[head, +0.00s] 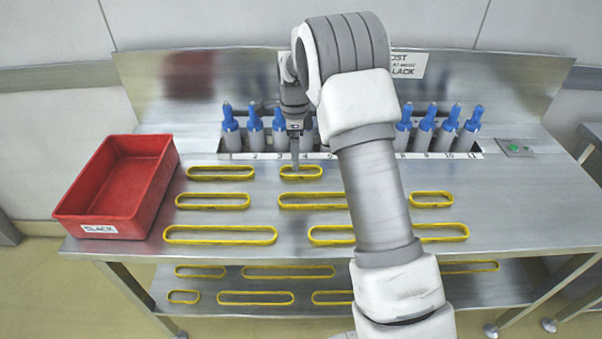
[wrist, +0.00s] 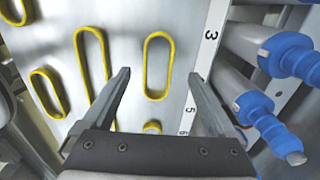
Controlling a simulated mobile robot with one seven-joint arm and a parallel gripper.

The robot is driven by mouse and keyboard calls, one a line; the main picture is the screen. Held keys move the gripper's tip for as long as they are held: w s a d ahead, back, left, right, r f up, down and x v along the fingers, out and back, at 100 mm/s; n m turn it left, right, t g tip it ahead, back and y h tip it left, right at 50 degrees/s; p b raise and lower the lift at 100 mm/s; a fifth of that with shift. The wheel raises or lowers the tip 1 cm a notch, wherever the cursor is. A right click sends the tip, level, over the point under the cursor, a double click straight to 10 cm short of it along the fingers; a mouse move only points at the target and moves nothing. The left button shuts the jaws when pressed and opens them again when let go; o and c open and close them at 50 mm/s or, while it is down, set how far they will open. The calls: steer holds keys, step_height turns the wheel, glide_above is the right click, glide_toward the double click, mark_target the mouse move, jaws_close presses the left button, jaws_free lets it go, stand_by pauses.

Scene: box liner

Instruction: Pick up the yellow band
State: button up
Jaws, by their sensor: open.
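Several yellow bands lie flat on the steel bench; which one the task means cannot be told. My gripper (head: 295,166) is over a short band (head: 301,172) in the back row, close to the numbered strip. In the wrist view my gripper (wrist: 160,75) is open and empty. Its fingers are on either side of a band that appears to be this one (wrist: 147,65). Whether the fingertips touch the bench cannot be told. Another long band (wrist: 79,50) lies to the left, and a small band (wrist: 152,127) shows low between the fingers.
A red bin (head: 75,210) labelled SLACK stands at the bench's left end. A row of blue-topped grey cylinders (head: 254,124) stands behind the numbered strip, close to my gripper. A green button (head: 514,147) is at the right. More bands (head: 288,272) lie on the lower shelf.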

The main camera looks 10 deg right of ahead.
mark_target(298, 174)
steer(key=f, duration=0.4)
steer(key=shift+s+d+b, duration=0.25)
steer(key=shift+d+b, duration=0.1)
steer(key=shift+b, duration=0.05)
steer(key=shift+f, duration=0.45)
steer(key=shift+c, duration=0.3)
steer(key=c, duration=1.4)
steer(key=shift+o, duration=0.2)
steer(key=shift+r, duration=0.15)
step_height(298, 174, up, 4)
steer(key=shift+w+f+p, duration=0.1)
steer(key=shift+p, duration=0.3)
steer(key=s+d+r+p, duration=0.1)
steer(key=s+d+r, duration=0.5)
steer(key=d, duration=0.4)
steer(key=shift+r, duration=0.5)
